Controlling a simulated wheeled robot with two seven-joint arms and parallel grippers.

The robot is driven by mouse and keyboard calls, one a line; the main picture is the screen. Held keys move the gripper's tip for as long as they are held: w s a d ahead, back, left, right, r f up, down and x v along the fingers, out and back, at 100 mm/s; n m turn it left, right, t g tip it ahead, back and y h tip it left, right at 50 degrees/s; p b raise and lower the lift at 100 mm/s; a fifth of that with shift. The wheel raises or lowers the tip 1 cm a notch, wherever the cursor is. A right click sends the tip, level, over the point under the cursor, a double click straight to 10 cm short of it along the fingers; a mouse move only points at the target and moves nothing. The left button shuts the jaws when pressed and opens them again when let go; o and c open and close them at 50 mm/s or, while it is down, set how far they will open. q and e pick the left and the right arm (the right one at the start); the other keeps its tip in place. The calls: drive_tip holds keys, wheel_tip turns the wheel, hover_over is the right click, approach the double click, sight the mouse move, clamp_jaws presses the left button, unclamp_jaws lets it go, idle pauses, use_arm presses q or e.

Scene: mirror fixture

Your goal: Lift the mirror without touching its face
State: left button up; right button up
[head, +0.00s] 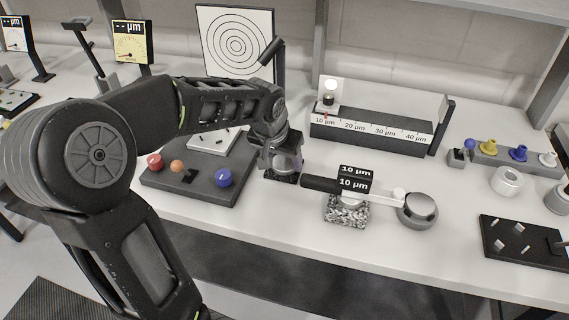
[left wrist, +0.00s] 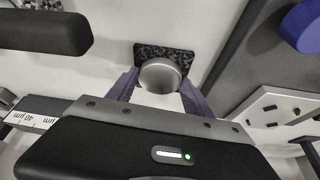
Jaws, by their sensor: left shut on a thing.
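The mirror (left wrist: 160,75) is a small round silvery-grey piece in the left wrist view. It also shows in the head view (head: 287,162), partly hidden by my gripper. My left gripper (left wrist: 160,88) is shut on it, with one purple-grey finger on each side at its edge. In the head view the left gripper (head: 280,153) points down over a dark speckled base (head: 281,177). That base (left wrist: 184,60) shows behind the mirror in the left wrist view. I cannot tell whether the mirror touches it. My right gripper is not in view.
A dark board (head: 205,185) with coloured knobs lies left of the gripper. A black handle (head: 320,184) and a speckled block (head: 346,211) stand close on the right. A ruler box (head: 370,137) stands behind. Clear table lies in front.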

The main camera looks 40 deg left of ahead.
sight(283, 165)
use_arm(q)
drive_tip(key=shift+c, duration=1.1)
drive_tip(key=shift+r, duration=0.15)
wheel_tip(283, 165, up, 10)
